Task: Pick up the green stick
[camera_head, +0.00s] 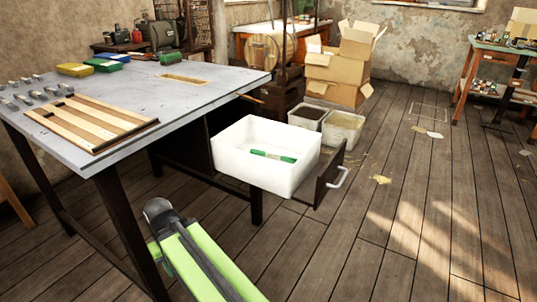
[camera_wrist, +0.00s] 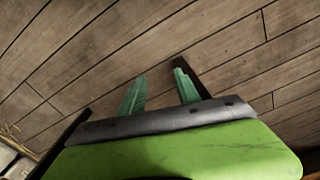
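The green stick (camera_head: 272,156) lies flat inside a white bin (camera_head: 240,170), with a pale band near its middle. The bin sits in a pulled-out drawer (camera_head: 329,180) under the grey-topped table. My gripper (camera_wrist: 160,78) shows in the wrist view with two teal fingers spread apart and nothing between them. The stick does not show in the wrist view.
The table (camera_head: 215,82) carries a slatted wooden board (camera_head: 92,121), several metal pieces, and yellow, green and blue blocks. Two small bins (camera_head: 342,128) stand on the floor behind the drawer, near stacked cardboard boxes (camera_head: 340,70). The floor to the right is mostly clear.

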